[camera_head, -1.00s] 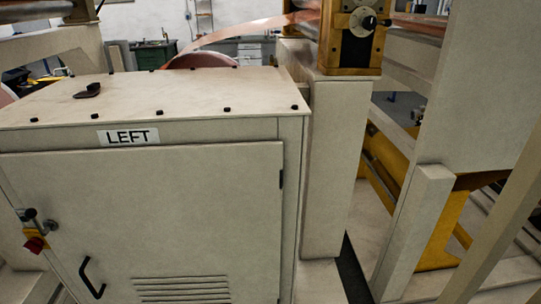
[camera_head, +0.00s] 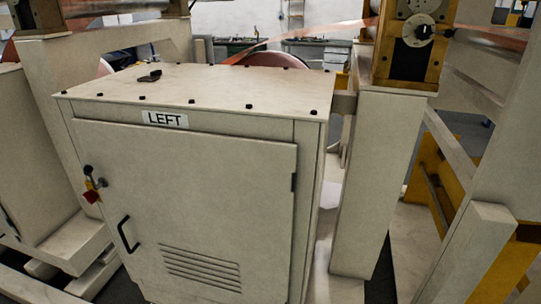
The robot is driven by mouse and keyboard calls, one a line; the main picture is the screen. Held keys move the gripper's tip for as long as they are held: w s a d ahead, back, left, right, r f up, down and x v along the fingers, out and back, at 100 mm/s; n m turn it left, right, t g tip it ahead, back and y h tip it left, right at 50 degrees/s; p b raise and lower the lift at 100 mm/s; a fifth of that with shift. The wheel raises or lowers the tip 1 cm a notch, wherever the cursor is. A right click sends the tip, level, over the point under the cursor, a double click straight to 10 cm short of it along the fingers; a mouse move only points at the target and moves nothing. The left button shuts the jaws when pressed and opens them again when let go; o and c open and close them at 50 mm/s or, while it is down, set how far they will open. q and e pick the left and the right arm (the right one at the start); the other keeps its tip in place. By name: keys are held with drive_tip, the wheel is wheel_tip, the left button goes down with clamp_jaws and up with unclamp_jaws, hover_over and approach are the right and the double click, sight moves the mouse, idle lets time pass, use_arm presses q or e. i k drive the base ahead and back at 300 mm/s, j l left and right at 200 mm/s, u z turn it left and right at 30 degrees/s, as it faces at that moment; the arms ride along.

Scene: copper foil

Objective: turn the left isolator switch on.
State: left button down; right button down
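A beige cabinet (camera_head: 210,185) with a LEFT label (camera_head: 165,119) stands in the middle of the head view. A small isolator switch (camera_head: 91,190), with a red knob on a yellow plate, is at the left edge of its door. A dark knob or latch (camera_head: 89,171) sits just above the switch and partly crowds it. The switch is too small here to read its position. A black door handle (camera_head: 127,234) is below and to the right of it. The door looks closed. Neither of my grippers is in view.
A small dark object (camera_head: 150,76) lies on the cabinet top. A beige post (camera_head: 375,185) with a yellow-framed machine unit (camera_head: 406,50) stands close on the right. Beige frame parts (camera_head: 45,170) stand to the left. Copper foil (camera_head: 300,35) runs behind.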

sight(91, 197)
drive_tip(key=u, duration=1.25)
drive_tip(key=i+j+z, duration=0.15)
drive_tip(key=z, duration=0.4)
drive_tip(key=i+j+z, duration=0.15)
drive_tip(key=j, duration=0.25)
drive_tip(key=i+j+z, duration=0.15)
drive_tip(key=j, duration=0.3)
drive_tip(key=i+j+z, duration=0.15)
drive_tip(key=j, duration=0.25)
drive_tip(key=i+j+z, duration=0.1)
drive_tip(key=j, duration=0.4)
drive_tip(key=i+j+z, duration=0.15)
drive_tip(key=j, duration=0.3)
